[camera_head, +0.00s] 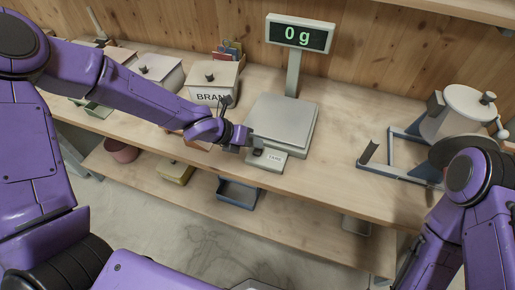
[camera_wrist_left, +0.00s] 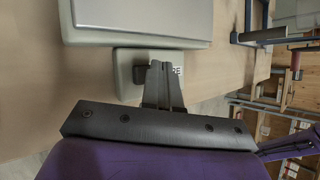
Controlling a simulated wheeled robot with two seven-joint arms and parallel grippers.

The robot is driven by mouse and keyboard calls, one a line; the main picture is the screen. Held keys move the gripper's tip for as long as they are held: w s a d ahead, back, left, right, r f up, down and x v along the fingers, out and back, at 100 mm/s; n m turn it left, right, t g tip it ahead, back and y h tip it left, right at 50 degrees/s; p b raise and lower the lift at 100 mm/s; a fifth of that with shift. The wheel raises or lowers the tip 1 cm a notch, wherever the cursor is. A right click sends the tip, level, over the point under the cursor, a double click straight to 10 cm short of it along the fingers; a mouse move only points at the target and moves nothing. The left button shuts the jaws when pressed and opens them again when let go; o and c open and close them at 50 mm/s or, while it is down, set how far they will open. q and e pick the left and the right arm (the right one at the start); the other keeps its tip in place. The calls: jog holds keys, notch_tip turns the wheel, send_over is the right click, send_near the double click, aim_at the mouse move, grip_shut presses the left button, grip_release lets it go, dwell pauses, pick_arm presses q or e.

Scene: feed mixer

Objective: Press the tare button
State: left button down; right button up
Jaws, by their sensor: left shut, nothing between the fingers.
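The scale (camera_head: 282,122) stands on the bench with an empty plate, and its display (camera_head: 299,34) reads 0 g. The tare panel (camera_head: 272,162) juts from the scale's front, with a white label reading TARE. The panel also shows in the left wrist view (camera_wrist_left: 122,60), its label partly covered by my fingers. My left gripper (camera_head: 257,150) is shut and empty, with its fingertips at the left part of the panel. In the left wrist view the shut fingers (camera_wrist_left: 160,70) lie over the panel beside a dark button (camera_wrist_left: 141,73). I cannot tell whether they touch it. My right gripper is out of view.
A BRAN box (camera_head: 211,83) and other lidded boxes (camera_head: 158,70) stand left of the scale. A grey machine with a drum (camera_head: 459,110) stands at the right. A blue bin (camera_head: 239,192) and a yellow box (camera_head: 175,173) sit on the lower shelf.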

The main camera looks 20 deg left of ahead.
aim_at(255, 151)
pick_arm(q)
notch_tip(255, 151, up, 5)
jog(key=p, duration=0.5)
jog(key=shift+r, duration=0.1)
dwell(0.3)
jog(key=shift+d+f, duration=0.1)
jog(key=shift+f, duration=0.1)
dwell(0.4)
